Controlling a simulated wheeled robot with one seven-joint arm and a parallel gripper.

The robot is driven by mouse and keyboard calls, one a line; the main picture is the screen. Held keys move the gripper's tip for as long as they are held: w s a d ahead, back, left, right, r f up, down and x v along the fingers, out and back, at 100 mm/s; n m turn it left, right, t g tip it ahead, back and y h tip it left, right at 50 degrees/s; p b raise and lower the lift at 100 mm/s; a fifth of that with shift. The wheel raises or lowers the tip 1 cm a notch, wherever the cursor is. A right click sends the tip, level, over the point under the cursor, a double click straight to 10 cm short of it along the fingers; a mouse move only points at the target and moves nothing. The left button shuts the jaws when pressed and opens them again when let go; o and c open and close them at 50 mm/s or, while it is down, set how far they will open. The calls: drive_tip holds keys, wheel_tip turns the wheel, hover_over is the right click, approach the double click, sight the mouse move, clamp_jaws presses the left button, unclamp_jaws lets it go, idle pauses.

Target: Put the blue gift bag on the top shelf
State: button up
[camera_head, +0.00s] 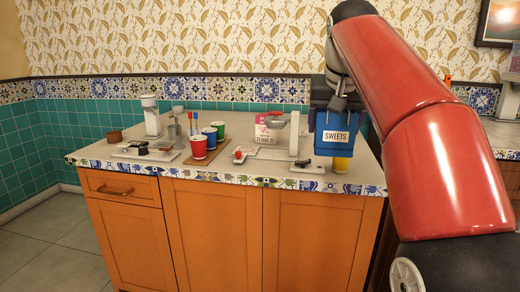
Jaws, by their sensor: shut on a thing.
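The blue gift bag (331,150) has a white label reading "SWEETS". It hangs upright under my gripper (337,105), in front of the counter's right part. My gripper is dark, points down and is shut on the top of the bag; the fingertips are hard to make out. The top shelf is not in view.
A counter (110,153) with orange cabinet doors holds red, blue and green cups (198,147) on a wooden board, pale stands, a pink-and-white card (266,131) and small dark items. A yellow cup (341,164) stands below the bag. Clear floor (45,250) lies at left.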

wheel_tip(320, 180, down, 54)
drive_tip(key=s+n+y, duration=0.1)
drive_tip(key=n+y, duration=0.2)
drive_tip(key=n, duration=0.4)
drive_tip(key=shift+s+g+y, duration=0.25)
drive_tip(key=shift+g+y, duration=0.15)
drive_tip(key=shift+a, duration=0.15)
drive_tip(key=shift+s+f+m+t+h, duration=0.2)
drive_tip(key=shift+s+f+m+h, duration=0.6)
drive_tip(key=shift+s+m, duration=0.45)
drive_tip(key=shift+s+f+m+t+h, duration=0.2)
drive_tip(key=shift+s+f+m+h, duration=0.6)
drive_tip(key=shift+m, duration=0.65)
drive_tip(key=shift+s, duration=0.15)
